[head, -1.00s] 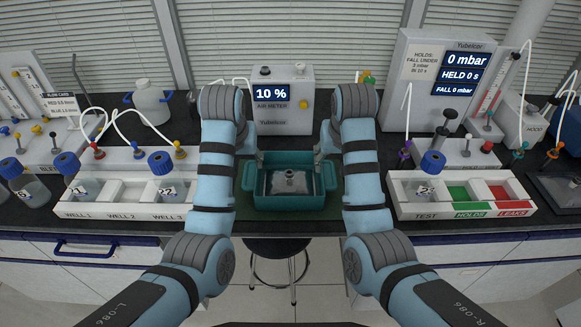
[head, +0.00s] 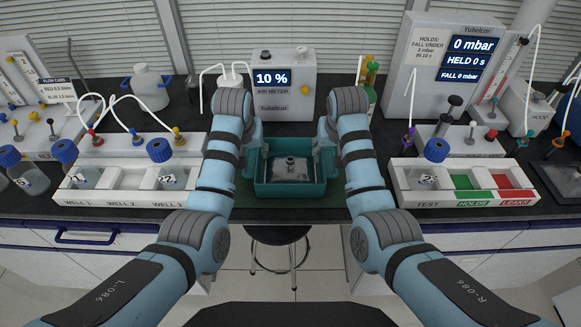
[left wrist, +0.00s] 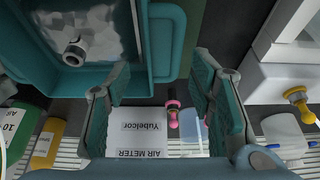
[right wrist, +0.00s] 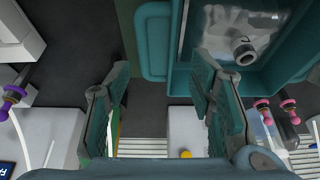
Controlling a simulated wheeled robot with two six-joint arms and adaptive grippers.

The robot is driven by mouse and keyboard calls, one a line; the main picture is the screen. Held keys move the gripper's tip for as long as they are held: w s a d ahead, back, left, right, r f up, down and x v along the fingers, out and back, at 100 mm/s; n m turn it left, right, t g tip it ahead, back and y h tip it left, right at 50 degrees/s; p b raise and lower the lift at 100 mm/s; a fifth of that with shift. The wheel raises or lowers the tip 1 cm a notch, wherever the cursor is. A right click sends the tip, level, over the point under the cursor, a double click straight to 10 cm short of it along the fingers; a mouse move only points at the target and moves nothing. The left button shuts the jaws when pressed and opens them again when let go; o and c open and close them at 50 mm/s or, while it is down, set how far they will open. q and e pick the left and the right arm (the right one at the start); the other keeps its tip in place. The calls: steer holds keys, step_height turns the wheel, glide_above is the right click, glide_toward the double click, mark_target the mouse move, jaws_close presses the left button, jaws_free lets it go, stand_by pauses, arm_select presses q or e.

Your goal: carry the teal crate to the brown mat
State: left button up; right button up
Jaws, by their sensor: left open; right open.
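The teal crate (head: 290,189) stands on the bench in the middle of the head view, with a clear bag and grey fitting (head: 291,166) inside. My left gripper (head: 258,148) is at the crate's left end and my right gripper (head: 320,148) at its right end; the forearms partly hide both ends. In the left wrist view the open, empty fingers (left wrist: 165,105) are beside the crate wall (left wrist: 100,78). In the right wrist view the open, empty fingers (right wrist: 163,100) are near a crate handle (right wrist: 154,45). I cannot make out a brown mat.
A dark green mat (head: 290,213) shows under the crate. The air meter (head: 273,80) stands behind it. A white well rack (head: 125,192) is to the left and a white test tray (head: 462,192) to the right. A stool (head: 277,236) is below the bench edge.

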mark_target(253, 161)
arm_select(q)
steer(key=x, duration=0.6)
arm_select(e)
steer(key=x, duration=0.5)
steer(key=shift+w+f, duration=0.15)
steer(key=shift+f, duration=0.25)
arm_select(q)
steer(key=shift+r, duration=0.1)
steer(key=shift+s, duration=0.1)
